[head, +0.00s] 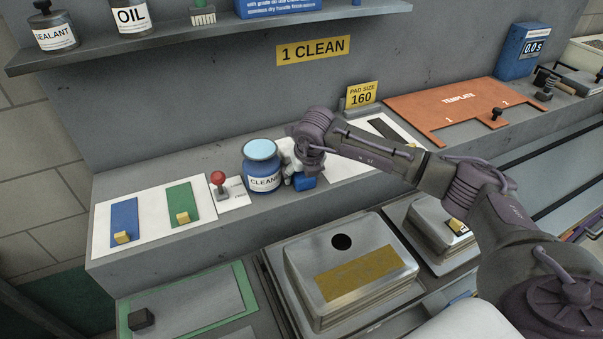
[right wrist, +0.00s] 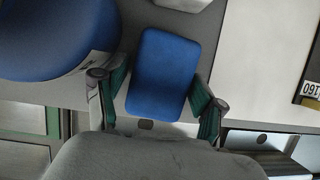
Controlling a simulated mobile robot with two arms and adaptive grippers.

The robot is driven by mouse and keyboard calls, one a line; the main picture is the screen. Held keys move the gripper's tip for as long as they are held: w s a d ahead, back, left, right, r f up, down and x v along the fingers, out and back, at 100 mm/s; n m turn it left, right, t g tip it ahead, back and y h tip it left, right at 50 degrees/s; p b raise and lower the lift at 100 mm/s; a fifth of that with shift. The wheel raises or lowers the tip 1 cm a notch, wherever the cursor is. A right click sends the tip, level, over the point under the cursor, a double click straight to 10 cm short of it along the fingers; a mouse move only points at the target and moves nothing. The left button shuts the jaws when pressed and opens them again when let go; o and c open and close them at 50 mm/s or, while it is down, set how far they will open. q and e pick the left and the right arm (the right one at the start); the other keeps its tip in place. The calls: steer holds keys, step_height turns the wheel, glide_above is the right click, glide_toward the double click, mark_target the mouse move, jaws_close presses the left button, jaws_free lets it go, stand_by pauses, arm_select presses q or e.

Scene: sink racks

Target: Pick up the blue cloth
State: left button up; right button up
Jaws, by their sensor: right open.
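The blue cloth (right wrist: 165,72) is a flat blue rectangle with rounded corners. In the right wrist view it lies between the two spread fingers of my right gripper (right wrist: 159,92), with a gap at each side of its upper part. In the head view a part of the blue cloth (head: 304,181) shows just under my right gripper (head: 298,172), on the grey ledge right of the cleaner jar. The gripper hides the rest of it. My right gripper is open. My left gripper is not in view.
The blue cleaner jar (head: 263,170) stands close left of my right gripper. A red-knobbed lever (head: 219,182) and a white board (head: 150,213) with blue and green strips lie further left. Metal sinks (head: 350,270) are in front, below the ledge. A shelf (head: 165,38) runs above.

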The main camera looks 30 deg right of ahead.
steer(key=c, duration=0.8)
steer(key=shift+r, duration=0.1)
